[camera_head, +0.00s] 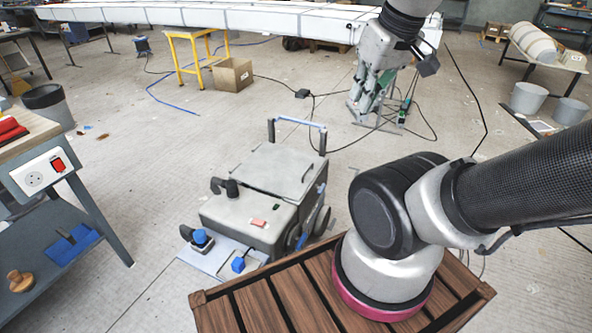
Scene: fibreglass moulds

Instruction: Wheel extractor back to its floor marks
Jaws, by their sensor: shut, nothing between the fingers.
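The extractor (265,190) appears to be the grey wheeled box left of centre. It stands upright on the floor, with a raised blue handle bar at its far end and dark wheels on its right side. A dark hose fitting sticks out at its left. My gripper (374,100) hangs at the top right of centre, apart from the extractor and beyond it in the picture. Its fingers are shut and empty; their tips blend with a green device behind. I cannot make out floor marks.
A pale sheet (215,260) with blue-topped parts lies at the extractor's near end. A workbench (95,195) stands at left. A yellow trestle (187,58), a cardboard box (232,75) and loose cables (335,148) lie beyond. Floor left of the extractor is mostly clear.

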